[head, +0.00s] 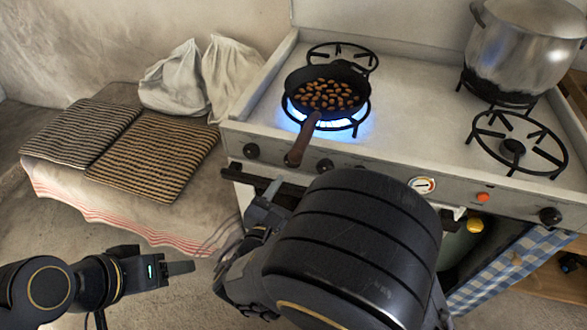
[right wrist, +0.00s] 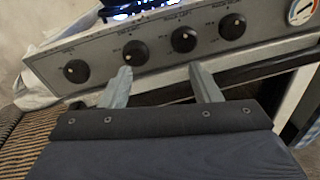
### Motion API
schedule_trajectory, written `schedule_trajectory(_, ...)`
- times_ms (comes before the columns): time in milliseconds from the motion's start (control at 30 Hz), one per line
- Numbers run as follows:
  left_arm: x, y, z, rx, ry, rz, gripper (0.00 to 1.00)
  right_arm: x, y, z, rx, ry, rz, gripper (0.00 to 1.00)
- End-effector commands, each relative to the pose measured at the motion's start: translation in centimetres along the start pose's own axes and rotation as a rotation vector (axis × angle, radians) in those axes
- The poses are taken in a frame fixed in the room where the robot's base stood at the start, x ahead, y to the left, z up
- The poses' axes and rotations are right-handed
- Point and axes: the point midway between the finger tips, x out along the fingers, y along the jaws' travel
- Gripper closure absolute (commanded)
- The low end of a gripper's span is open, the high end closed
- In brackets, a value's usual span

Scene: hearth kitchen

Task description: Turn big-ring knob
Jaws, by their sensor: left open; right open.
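The stove front carries a row of black round knobs. In the right wrist view there are several: a far-left knob (right wrist: 76,71), a second knob (right wrist: 135,52), a third knob (right wrist: 184,40) and a fourth knob (right wrist: 232,26). Their small labels are too blurred to tell which is the big-ring knob. My right gripper (right wrist: 162,82) is open and empty, just below and in front of the second and third knobs, apart from them. In the head view, my right arm hides part of the panel. My left gripper (head: 181,268) is open and empty at lower left, away from the stove.
A pan (head: 327,92) of brown nuts or beans sits over a blue flame, its handle overhanging the panel. A large pot (head: 520,50) stands back right. A rail (head: 262,184) runs below the knobs.

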Motion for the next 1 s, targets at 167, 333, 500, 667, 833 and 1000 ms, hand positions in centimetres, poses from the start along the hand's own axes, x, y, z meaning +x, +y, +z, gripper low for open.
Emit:
schedule_trajectory(167,0.7,-0.3,0.3,0.000,0.000,0.000,0.43,-1.1,2.6,-1.1,-0.073,-0.075,0.111,0.43)
schedule_trajectory(333,0.8,-0.4,0.4,0.000,0.001,0.000,0.43,1.1,2.8,-0.9,-0.075,-0.077,0.111,0.43)
schedule_trajectory(500,1.1,-0.5,0.5,0.000,0.001,0.000,0.43,3.9,3.1,-0.7,-0.074,-0.076,0.110,0.43)
schedule_trajectory(667,1.2,-0.5,0.6,0.000,0.000,0.000,0.43,5.6,3.4,-0.6,-0.073,-0.075,0.112,0.43)
schedule_trajectory(833,1.2,-0.6,0.6,0.000,0.000,0.000,0.43,6.2,3.5,-0.5,-0.074,-0.074,0.113,0.43)
schedule_trajectory(1000,1.2,-0.6,0.6,0.000,0.000,0.000,0.43,6.2,3.5,-0.5,-0.074,-0.074,0.113,0.43)
